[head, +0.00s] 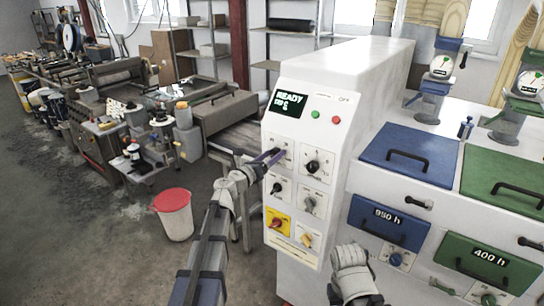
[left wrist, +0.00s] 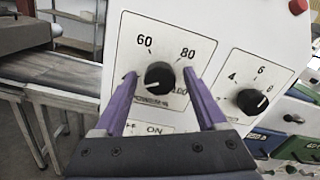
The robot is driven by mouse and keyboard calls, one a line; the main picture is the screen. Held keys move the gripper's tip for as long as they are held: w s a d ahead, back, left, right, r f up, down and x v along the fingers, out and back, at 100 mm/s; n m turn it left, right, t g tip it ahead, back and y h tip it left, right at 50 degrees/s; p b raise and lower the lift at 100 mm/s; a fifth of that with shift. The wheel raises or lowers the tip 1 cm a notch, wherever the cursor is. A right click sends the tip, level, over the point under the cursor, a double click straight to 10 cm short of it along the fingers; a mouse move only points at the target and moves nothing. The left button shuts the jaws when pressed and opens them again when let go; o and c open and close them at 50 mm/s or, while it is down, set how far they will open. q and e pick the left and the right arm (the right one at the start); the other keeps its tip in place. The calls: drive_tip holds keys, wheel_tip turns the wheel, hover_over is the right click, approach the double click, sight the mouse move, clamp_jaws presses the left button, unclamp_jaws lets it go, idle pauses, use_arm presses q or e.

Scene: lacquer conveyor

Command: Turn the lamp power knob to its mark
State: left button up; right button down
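The control panel (head: 298,185) on the white machine holds several knobs. A round black knob (left wrist: 158,77) on a white plate has 60 and 80 on its scale and a partly covered 100 at right. Its caption is too blurred to read, and a light line shows faintly on its lower-left face. My left gripper (left wrist: 159,75) is open, its purple fingers on either side of this knob with gaps visible. In the head view my left gripper (head: 272,158) is at the panel's upper-left knob, mostly hiding it. My right gripper (head: 350,258) is low in front of the machine; its fingers are unclear.
A second black knob (left wrist: 252,101), with 4 and 6 on its scale, is close on the right. A yellow plate with a red knob (head: 277,224) is lower on the panel. Blue drawer (head: 386,222) and green drawer (head: 488,262) are at right. A red-lidded bucket (head: 175,215) stands left.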

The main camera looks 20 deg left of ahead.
use_arm(q)
drive_tip(key=shift+s+a, duration=0.1)
drive_tip(key=v, duration=0.7)
drive_tip(key=shift+s, duration=0.3)
drive_tip(key=shift+a, duration=0.1)
